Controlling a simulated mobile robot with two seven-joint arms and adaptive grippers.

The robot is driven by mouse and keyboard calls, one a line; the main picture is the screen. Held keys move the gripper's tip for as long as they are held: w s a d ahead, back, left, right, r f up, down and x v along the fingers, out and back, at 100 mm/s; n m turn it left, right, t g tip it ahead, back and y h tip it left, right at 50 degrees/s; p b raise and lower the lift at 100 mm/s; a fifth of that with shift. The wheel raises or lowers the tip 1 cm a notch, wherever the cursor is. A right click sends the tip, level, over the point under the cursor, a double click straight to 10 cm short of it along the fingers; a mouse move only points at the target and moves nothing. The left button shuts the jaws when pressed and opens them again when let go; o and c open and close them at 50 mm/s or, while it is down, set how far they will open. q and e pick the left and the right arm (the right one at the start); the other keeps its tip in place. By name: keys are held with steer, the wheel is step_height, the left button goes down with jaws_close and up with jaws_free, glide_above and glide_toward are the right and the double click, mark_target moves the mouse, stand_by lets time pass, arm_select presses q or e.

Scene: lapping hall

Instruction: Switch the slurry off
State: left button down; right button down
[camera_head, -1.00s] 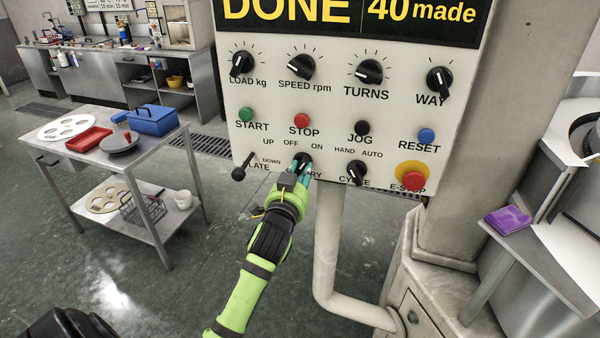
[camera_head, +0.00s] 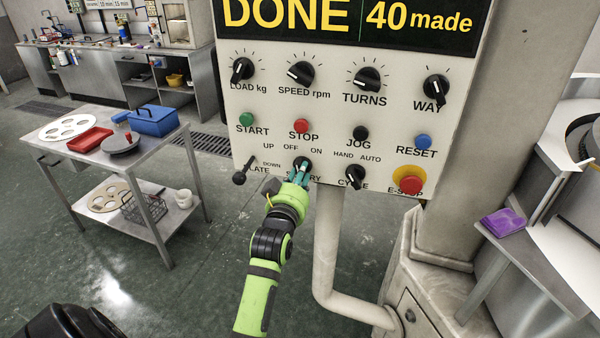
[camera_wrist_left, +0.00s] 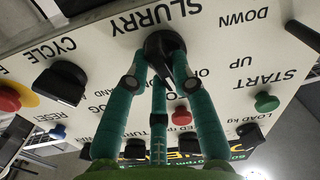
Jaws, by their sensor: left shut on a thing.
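The slurry knob (camera_head: 302,163) is a black rotary switch on the bottom row of the pale control panel (camera_head: 260,90), with OFF printed at its upper left and ON at its upper right. My left gripper (camera_head: 299,174) has teal fingers shut on this knob from below. In the left wrist view the fingers close around the black knob (camera_wrist_left: 163,45) beneath the upside-down SLURRY label. The fingers partly cover the knob and labels, so I cannot tell its exact setting. My right gripper is not in view.
Close by are the black plate lever (camera_head: 240,176), the cycle knob (camera_head: 354,178) and the red E-STOP button (camera_head: 411,185). A support pipe (camera_head: 328,250) runs below the panel. A steel table (camera_head: 65,154) with a blue box (camera_head: 153,121) stands to the left.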

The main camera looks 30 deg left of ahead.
arm_select(q)
steer(key=shift+n+p, duration=0.55)
steer(key=shift+n, duration=1.05)
steer(key=c, duration=1)
jaws_free()
steer(key=shift+c, duration=0.2)
